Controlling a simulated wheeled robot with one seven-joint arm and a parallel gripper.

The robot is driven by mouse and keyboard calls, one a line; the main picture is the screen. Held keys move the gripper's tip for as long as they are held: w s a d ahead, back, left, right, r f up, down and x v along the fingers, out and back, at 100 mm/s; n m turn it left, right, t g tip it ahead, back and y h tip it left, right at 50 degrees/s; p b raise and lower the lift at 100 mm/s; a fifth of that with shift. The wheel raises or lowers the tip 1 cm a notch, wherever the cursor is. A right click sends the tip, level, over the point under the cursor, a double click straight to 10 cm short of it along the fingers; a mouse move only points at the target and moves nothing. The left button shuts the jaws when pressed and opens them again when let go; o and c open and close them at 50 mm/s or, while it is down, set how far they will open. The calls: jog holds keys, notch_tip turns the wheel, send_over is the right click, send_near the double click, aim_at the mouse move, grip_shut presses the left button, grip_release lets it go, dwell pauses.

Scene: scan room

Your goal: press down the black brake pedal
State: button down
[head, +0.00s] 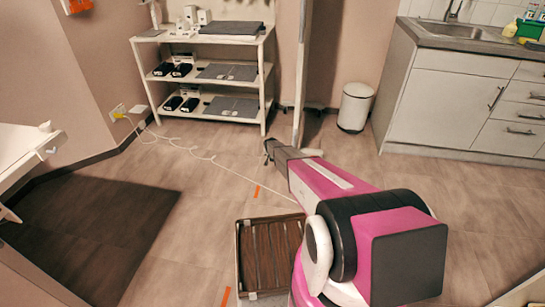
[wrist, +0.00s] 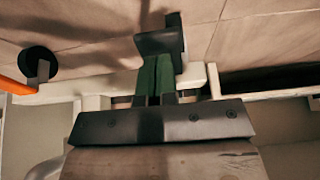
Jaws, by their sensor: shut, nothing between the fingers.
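My gripper (head: 272,152) reaches out low over the floor at the end of my pink arm, near the foot of a pale upright post (head: 302,75). In the wrist view its fingers (wrist: 155,82) are together and empty, extending from a dark bar. A black angular piece (wrist: 160,42) shows at their far end. I cannot tell whether it is the brake pedal or part of the fingertips. A black round piece (wrist: 38,62) on a grey stem stands to the left, apart from the fingers. The brake pedal cannot be identified surely in either view.
A pale rail (wrist: 90,103) crosses behind the fingers, with an orange bar (wrist: 14,86) at left. A shelf rack (head: 145,60) stands at the back, a white bin (head: 355,107) and cabinets (head: 450,105) at right. A brown slatted tray (head: 239,250) lies near my arm. A cable (head: 190,149) crosses the floor.

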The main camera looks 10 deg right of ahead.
jog(key=shift+r, duration=0.75)
jog(key=s+v, duration=0.1)
jog(key=v, duration=1.2)
jog(key=shift+s+a, duration=0.2)
jog(key=shift+a, duration=0.05)
jog(key=s+r+n+g, duration=0.1)
jog(key=s+r, duration=0.8)
jog(key=s, duration=0.7)
jog(key=s+d+r+n+g+y, duration=0.1)
jog(key=s+r+g, duration=0.1)
jog(key=s+r, duration=0.8)
jog(key=s+d+r+n+g, duration=0.1)
jog(key=s+r, duration=0.9)
jog(key=s, duration=1.2)
jog(key=shift+s+r+n+g+y, duration=0.2)
jog(key=shift+s+n+g+y, duration=0.1)
jog(key=shift+g, duration=0.2)
